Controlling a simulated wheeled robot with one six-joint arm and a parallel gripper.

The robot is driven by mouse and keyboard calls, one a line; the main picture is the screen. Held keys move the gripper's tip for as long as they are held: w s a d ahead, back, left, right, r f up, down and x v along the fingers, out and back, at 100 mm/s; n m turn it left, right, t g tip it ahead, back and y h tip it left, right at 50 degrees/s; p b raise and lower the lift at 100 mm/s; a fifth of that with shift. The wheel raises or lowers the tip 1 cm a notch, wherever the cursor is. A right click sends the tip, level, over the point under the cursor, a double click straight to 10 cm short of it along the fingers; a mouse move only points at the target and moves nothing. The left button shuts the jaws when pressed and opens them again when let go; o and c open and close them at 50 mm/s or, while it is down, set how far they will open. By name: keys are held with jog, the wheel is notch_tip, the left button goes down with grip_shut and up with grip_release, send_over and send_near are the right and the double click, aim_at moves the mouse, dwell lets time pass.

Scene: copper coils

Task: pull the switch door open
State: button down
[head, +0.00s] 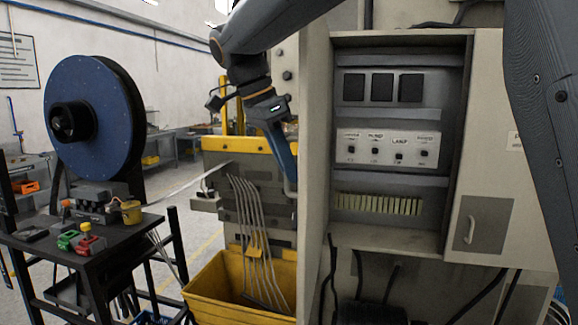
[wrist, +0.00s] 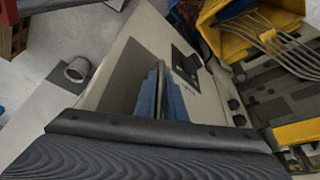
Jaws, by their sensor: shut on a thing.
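The switch door (head: 315,130) is a pale panel at the left of the cabinet, seen nearly edge-on in the head view. It stands swung out, and the cabinet's inside shows. My gripper (head: 291,186) is at the door's left side, pointing down. In the wrist view, its blue fingers (wrist: 160,98) are shut against the pale door face (wrist: 122,75), on what looks like the door's handle. The handle itself is mostly hidden by the fingers.
The cabinet holds labelled switches (head: 388,148) and a pale terminal row (head: 378,205). A grey panel with a handle (head: 470,230) is at right. A yellow bin (head: 240,290) stands below my gripper; a blue reel (head: 90,118) and black cart (head: 75,245) are at left.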

jog(key=c, duration=1.8)
grip_release()
jog(key=b+v, duration=0.2)
jog(key=v, duration=0.5)
jog(key=shift+a+r, duration=0.1)
jog(key=shift+r, duration=0.3)
jog(key=shift+s, duration=0.1)
